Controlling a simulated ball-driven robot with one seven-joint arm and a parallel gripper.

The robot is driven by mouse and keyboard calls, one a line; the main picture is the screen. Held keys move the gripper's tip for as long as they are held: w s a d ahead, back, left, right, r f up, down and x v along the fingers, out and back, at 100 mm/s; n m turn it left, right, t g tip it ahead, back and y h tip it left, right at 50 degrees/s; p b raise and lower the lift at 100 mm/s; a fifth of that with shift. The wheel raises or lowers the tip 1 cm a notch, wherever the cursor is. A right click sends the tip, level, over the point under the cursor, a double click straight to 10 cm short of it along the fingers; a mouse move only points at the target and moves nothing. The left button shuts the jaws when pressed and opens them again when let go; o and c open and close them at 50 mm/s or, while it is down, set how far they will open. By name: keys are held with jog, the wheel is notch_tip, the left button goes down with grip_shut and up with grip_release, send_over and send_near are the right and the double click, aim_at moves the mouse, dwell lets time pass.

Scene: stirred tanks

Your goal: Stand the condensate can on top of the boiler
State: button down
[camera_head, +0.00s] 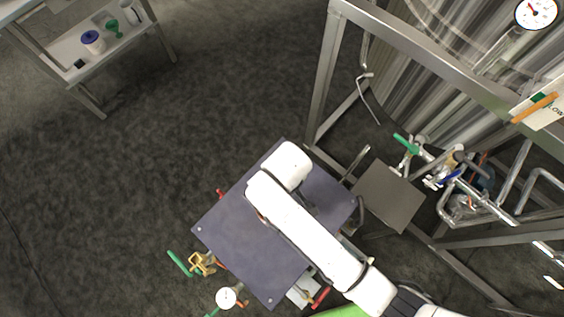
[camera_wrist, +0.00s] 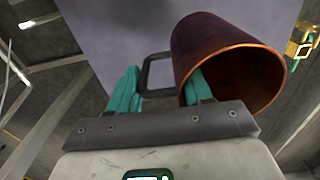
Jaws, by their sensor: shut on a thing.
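The condensate can (camera_wrist: 222,62) is a copper-brown cylinder with a dark loop handle (camera_wrist: 146,72). In the wrist view it is tilted, with its round mouth facing the lower right. My gripper (camera_wrist: 160,88) has teal fingers at the handle side of the can and is shut on it; the exact contact is partly hidden. A blue-grey square plate (camera_head: 236,238), which looks like the boiler's top, lies under my white arm in the head view. A similar blue-grey surface (camera_wrist: 115,28) shows behind the can in the wrist view. The head view hides my gripper and the can.
Valves with green and red handles and a white gauge (camera_head: 226,298) surround the plate's lower edge. A grey square plate (camera_head: 389,195) and a steel frame (camera_head: 322,85) with pipes stand to the right. A shelf (camera_head: 105,60) with small vessels is at upper left. Open floor lies left.

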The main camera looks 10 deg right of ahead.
jog(key=shift+w+a+f, duration=0.1)
jog(key=shift+w+f, duration=0.3)
jog(key=shift+f, duration=0.6)
jog(key=shift+w+a+f, duration=0.1)
jog(key=shift+w+f, duration=0.35)
jog(key=shift+f, duration=0.55)
jog(key=shift+w+a+f, duration=0.1)
jog(key=shift+w+f, duration=0.3)
jog(key=shift+f, duration=0.6)
jog(key=shift+f+b, duration=0.2)
jog(key=shift+b, duration=0.15)
jog(key=shift+c, duration=2.4)
grip_release()
jog(key=shift+d, duration=0.1)
jog(key=shift+r, duration=0.1)
notch_tip(320, 180, up, 12)
jog(key=shift+p, duration=0.45)
